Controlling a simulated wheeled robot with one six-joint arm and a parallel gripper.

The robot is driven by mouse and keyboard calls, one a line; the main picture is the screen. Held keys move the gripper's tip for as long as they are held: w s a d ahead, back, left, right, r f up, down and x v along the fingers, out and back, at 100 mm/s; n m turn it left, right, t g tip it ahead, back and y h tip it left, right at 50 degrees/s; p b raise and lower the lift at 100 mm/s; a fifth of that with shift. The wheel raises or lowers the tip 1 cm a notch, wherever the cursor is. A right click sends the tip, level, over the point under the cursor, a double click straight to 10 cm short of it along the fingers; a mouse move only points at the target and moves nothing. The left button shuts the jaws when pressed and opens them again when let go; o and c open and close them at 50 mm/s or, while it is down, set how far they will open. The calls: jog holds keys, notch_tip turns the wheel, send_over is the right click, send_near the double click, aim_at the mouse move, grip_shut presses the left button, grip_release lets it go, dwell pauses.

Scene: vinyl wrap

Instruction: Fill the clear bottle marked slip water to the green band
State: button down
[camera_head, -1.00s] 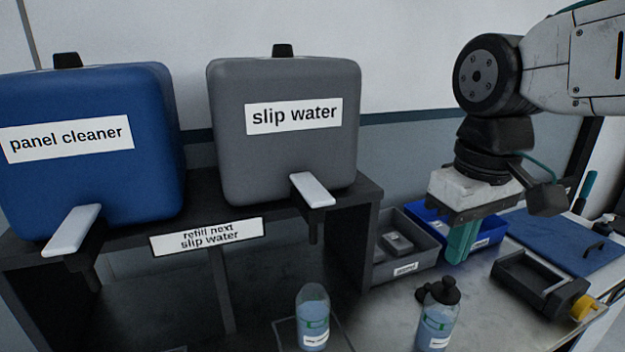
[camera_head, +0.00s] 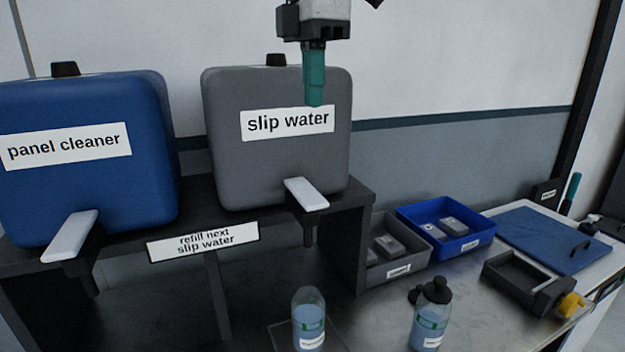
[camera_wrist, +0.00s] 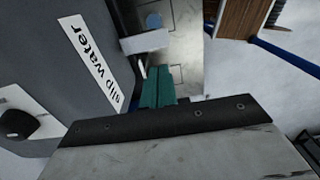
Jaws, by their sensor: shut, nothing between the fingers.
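The clear bottle (camera_head: 308,330) stands upright on a thin square mat, below and slightly right of the grey slip water tank (camera_head: 225,130). It holds bluish liquid and has a green band; I cannot tell the exact level against the band. A round bluish top, likely this bottle (camera_wrist: 153,20), shows in the wrist view. The tank's white tap lever (camera_head: 306,194) sticks out at its lower front; it also shows in the wrist view (camera_wrist: 145,41). My gripper (camera_head: 314,103) is shut and empty, pointing down above the lever. Its teal fingertips (camera_wrist: 157,72) show in the wrist view.
A blue panel cleaner tank (camera_head: 75,180) stands left on the shelf, above a "refill next slip water" sign (camera_head: 203,242). A black-capped bottle (camera_head: 430,318) stands right of the clear one. Grey (camera_head: 405,268) and blue (camera_head: 465,243) bins sit at the right.

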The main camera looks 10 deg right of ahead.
aim_at(313, 199)
notch_tip(313, 199, down, 14)
jog(key=shift+f, duration=0.1)
dwell(0.6)
